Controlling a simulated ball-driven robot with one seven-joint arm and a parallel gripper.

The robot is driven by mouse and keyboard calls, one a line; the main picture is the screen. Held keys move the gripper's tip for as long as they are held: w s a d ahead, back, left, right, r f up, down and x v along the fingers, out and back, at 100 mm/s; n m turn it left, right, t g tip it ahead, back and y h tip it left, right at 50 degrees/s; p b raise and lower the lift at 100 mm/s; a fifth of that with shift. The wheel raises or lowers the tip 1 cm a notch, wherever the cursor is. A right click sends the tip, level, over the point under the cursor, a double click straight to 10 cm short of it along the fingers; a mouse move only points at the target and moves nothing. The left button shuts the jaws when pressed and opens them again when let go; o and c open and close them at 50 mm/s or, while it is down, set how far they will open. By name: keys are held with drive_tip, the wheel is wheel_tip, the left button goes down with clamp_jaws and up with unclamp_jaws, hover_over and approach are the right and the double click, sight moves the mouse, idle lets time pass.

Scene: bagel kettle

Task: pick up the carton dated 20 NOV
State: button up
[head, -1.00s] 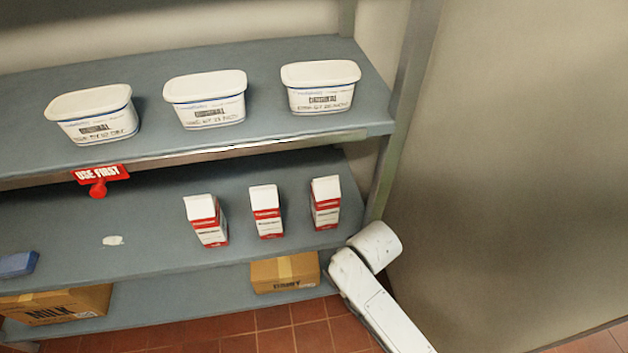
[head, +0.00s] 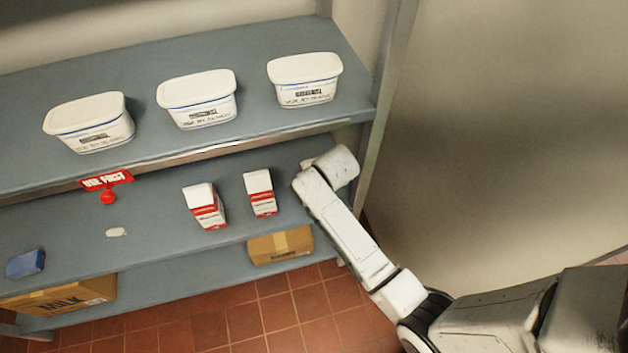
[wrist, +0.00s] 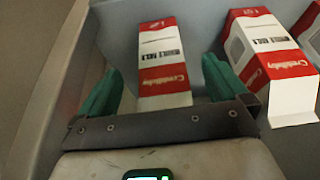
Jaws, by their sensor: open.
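Two red-and-white milk cartons stand upright on the middle shelf in the head view, a left one (head: 205,207) and one to its right (head: 260,194). My arm covers the spot to their right, where a third carton stood. In the wrist view one carton (wrist: 164,62) is between the green fingers of my open gripper (wrist: 162,66), with a gap on its left side. A second carton (wrist: 262,52) stands to the right of the fingers, and part of a third (wrist: 312,35) shows at the right edge. I can read no date on any carton.
Three white tubs (head: 197,98) stand on the shelf above. A red USE FIRST tag (head: 107,184) hangs from that shelf's edge. A blue block (head: 25,263) lies at the left. Boxes (head: 281,246) sit on the lower shelf. A wall is at the right.

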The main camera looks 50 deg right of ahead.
drive_tip(key=w+d, duration=0.2)
drive_tip(key=w, duration=0.2)
drive_tip(key=shift+w+d, duration=0.2)
drive_tip(key=shift+d, duration=0.2)
drive_tip(key=shift+w+f, duration=0.1)
drive_tip(key=shift+f, duration=0.45)
clamp_jaws()
drive_tip(key=shift+w+d+r, duration=0.1)
idle(0.3)
